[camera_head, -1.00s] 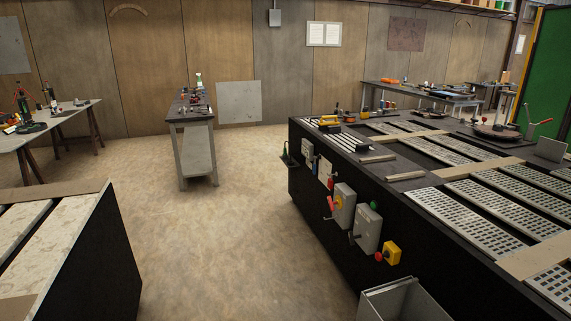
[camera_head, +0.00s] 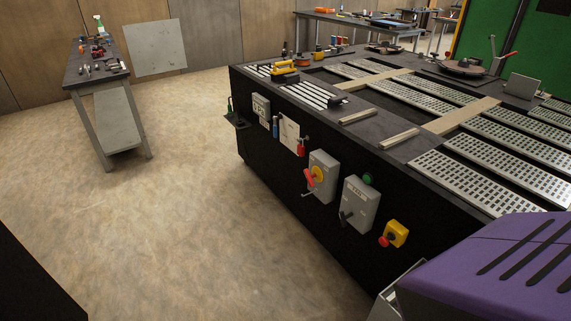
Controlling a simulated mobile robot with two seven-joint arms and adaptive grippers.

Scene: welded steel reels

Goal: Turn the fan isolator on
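Two grey switch boxes are fixed to the black side of the large bench. The left box (camera_head: 322,177) has a red handle on a yellow plate. The right box (camera_head: 360,204) has a dark lever at its lower left, pointing down and left. Both boxes carry small labels that I cannot read, so I cannot tell which one is the fan isolator. A green button (camera_head: 368,179) sits at the right box's upper right. A yellow box with a red button (camera_head: 394,234) is further right. Neither of my grippers is in view.
The bench (camera_head: 275,165) has slatted metal panels on top. A grey bin (camera_head: 385,304) stands at its near side, partly covered by a purple slotted shape at lower right. Bare floor lies left of the bench. A narrow tool table (camera_head: 113,110) stands further back.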

